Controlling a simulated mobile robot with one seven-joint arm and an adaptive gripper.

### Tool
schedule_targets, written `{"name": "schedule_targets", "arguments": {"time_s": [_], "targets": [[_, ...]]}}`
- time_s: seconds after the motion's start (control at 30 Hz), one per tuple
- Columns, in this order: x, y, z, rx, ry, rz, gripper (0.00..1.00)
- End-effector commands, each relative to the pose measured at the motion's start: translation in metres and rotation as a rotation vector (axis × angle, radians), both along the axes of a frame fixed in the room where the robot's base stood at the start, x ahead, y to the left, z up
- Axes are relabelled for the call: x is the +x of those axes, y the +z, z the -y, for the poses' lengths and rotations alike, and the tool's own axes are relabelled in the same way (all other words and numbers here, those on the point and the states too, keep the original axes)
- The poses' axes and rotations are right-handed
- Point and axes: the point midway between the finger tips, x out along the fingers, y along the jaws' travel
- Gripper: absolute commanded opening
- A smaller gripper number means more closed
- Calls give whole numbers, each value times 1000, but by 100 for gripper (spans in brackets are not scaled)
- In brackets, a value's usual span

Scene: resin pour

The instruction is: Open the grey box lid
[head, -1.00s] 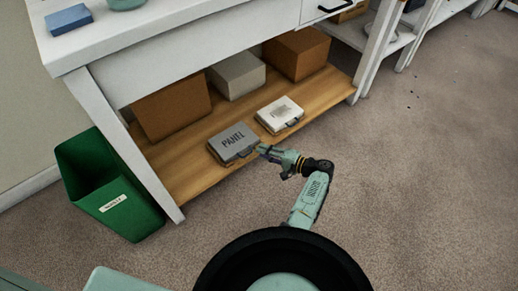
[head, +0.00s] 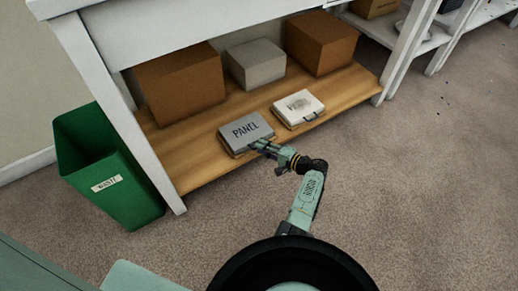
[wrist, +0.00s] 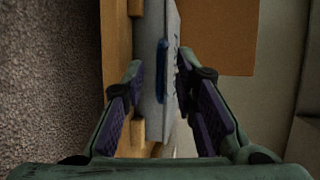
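The grey box (head: 245,130), marked PANEL, lies on the low wooden shelf. Its lid looks down in the head view. My gripper (head: 258,146) is at the front right edge of the box. In the wrist view my gripper (wrist: 161,76) is open, with one finger on each side of the box's grey edge (wrist: 148,110). A dark blue part (wrist: 161,70), perhaps the handle or latch, shows between the fingers. I cannot tell whether either finger touches the box.
A white case (head: 298,107) lies right of the grey box. Brown cartons (head: 180,85) and a grey carton (head: 256,64) stand behind. A green waste bin (head: 110,175) stands left of the bench leg. The shelf (head: 195,165) lies beneath the bench top. The floor in front is clear.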

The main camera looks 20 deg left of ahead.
Motion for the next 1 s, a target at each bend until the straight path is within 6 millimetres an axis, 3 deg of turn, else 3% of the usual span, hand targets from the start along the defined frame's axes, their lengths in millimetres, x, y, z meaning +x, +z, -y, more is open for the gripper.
{"name": "schedule_targets", "arguments": {"time_s": [0.2,0.5,0.9,1.0], "targets": [[5,-5,-19,0,1,0,26],[6,-5,-21,0,0,0,26],[5,-5,-21,-1,0,-1,0],[5,-5,-21,-1,-1,-1,0]]}}
